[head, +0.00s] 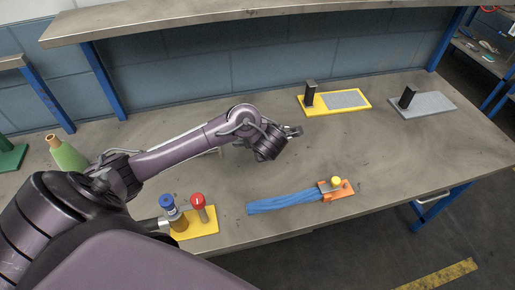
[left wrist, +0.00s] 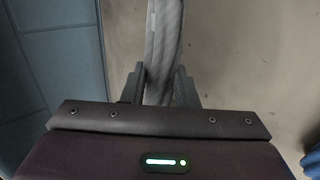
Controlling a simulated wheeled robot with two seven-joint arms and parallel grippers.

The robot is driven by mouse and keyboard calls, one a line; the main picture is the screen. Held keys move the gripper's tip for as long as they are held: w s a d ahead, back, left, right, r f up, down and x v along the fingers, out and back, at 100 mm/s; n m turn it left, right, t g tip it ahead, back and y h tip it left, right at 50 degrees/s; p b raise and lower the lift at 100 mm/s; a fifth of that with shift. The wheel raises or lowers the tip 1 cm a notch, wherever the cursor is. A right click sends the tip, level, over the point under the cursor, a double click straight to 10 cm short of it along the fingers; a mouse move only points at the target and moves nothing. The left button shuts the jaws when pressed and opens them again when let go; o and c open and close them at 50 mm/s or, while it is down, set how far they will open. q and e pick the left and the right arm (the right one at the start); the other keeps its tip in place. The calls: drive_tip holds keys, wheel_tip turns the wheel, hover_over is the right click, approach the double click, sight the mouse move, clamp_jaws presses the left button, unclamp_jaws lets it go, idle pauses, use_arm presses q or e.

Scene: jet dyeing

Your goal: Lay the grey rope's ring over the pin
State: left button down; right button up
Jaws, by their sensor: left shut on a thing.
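My left gripper (head: 294,131) reaches out over the middle of the bench. In the left wrist view its fingers (left wrist: 160,88) are shut on the grey rope (left wrist: 164,40), a pale, flat strand that runs up out of the picture. The rope's ring does not show there, and I cannot make out the rope in the head view. My right gripper is out of view.
A blue strand bundle (head: 285,202) lies left from the orange plate. A yellow board (head: 353,107) and a grey board (head: 436,105), each with a black post, lie at the back right. A green bottle (head: 66,156) stands left.

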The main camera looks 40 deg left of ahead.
use_arm(q)
drive_tip(key=shift+d+f+b, duration=0.1)
drive_tip(key=shift+f+b, duration=0.2)
drive_tip(key=shift+f, duration=0.65)
drive_tip(key=shift+s+f, duration=0.1)
drive_tip(key=shift+f, duration=0.3)
wheel_tip(320, 180, down, 3)
drive_tip(key=shift+f+b, duration=0.1)
drive_tip(key=shift+b, duration=1.05)
drive_tip(key=shift+f+b, duration=0.45)
drive_tip(key=shift+f, duration=0.1)
drive_tip(key=c, duration=1.1)
unclamp_jaws()
drive_tip(key=shift+c, duration=0.2)
drive_tip(key=shift+f, duration=0.1)
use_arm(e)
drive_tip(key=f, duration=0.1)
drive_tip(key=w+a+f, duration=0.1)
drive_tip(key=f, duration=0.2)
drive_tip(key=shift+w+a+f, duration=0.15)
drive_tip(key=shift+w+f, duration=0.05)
use_arm(q)
drive_tip(key=shift+s+d, duration=0.1)
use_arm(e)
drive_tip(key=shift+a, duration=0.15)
